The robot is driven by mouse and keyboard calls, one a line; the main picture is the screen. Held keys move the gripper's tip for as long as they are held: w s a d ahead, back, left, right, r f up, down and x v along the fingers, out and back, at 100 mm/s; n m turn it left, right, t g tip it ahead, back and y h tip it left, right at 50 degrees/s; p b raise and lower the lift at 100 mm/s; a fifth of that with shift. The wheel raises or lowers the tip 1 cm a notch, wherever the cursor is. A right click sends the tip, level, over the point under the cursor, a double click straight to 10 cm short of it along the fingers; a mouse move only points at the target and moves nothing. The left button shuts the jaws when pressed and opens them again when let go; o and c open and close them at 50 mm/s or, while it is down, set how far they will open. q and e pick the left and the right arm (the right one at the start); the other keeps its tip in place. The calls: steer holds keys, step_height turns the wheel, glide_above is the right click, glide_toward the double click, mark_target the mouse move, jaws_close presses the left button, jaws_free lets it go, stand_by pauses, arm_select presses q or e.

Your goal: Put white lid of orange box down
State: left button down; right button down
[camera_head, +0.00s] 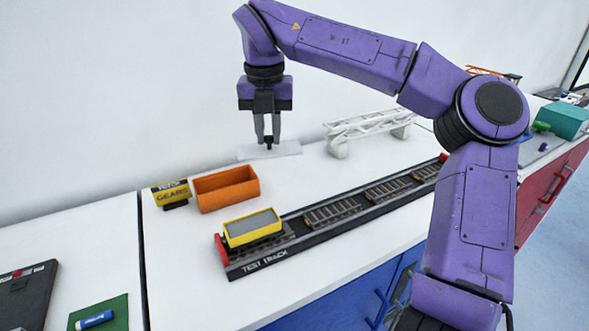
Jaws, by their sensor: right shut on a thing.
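The orange box (226,188) stands open on the white worktop, left of the middle. The white lid (286,149) is a flat plate with a small dark knob, behind and to the right of the box. My right gripper (268,140) points straight down over the lid and is shut on its knob. The lid looks level and at or very close to the worktop; I cannot tell whether it touches. My left gripper is not in view.
A black test track (330,217) with a yellow wagon (252,228) runs in front. A white gantry truss (370,128) stands right of the lid. A yellow gears sign (171,192) is left of the box. The wall (120,90) is close behind.

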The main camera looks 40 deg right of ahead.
steer(key=w+d+f+m+p, duration=0.1)
steer(key=w+d+f, duration=0.2)
steer(key=d, duration=0.4)
steer(key=f+p, duration=0.1)
steer(key=f, duration=0.8)
steer(key=shift+w+a+p, duration=0.1)
steer(key=shift+a+p, duration=0.1)
steer(key=shift+p, duration=0.2)
steer(key=shift+f, duration=0.3)
steer(key=c, duration=1.4)
jaws_free()
steer(key=shift+f, duration=0.1)
steer(key=o, duration=0.4)
